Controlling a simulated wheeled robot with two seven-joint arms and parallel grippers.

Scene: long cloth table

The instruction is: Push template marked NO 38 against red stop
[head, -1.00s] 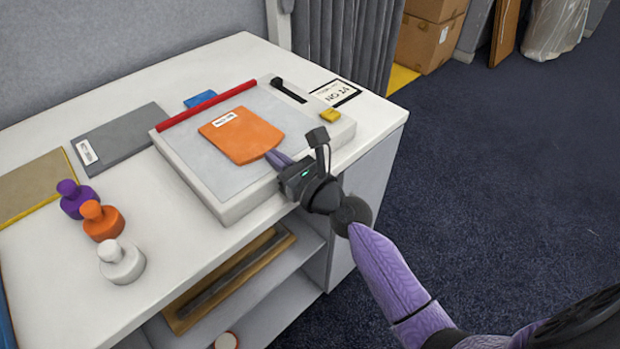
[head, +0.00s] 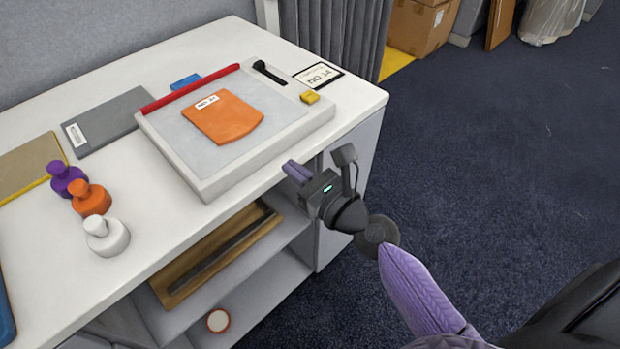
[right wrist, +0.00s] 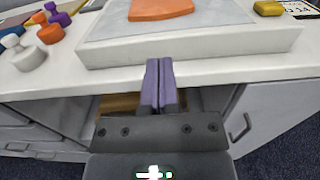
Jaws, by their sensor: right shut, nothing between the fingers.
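The orange template (head: 222,117) lies flat on the grey face of a white board (head: 255,152); its small white label is too small to read. The red stop (head: 191,87) is a bar along the board's far edge. A narrow grey strip shows between the template's far edge and the stop. The template's near part also shows in the right wrist view (right wrist: 160,9). My right gripper (head: 295,171), with purple fingers, is shut and empty. It is in front of the board's near edge, apart from the template. My left gripper is not in view.
A black lever (head: 269,72), a yellow block (head: 310,97) and a card with inverted lettering (head: 318,75) are at the right. A blue block (head: 186,81) sits behind the stop. Purple, orange and white knobbed pieces (head: 107,237) and a grey plate (head: 108,120) stand left.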

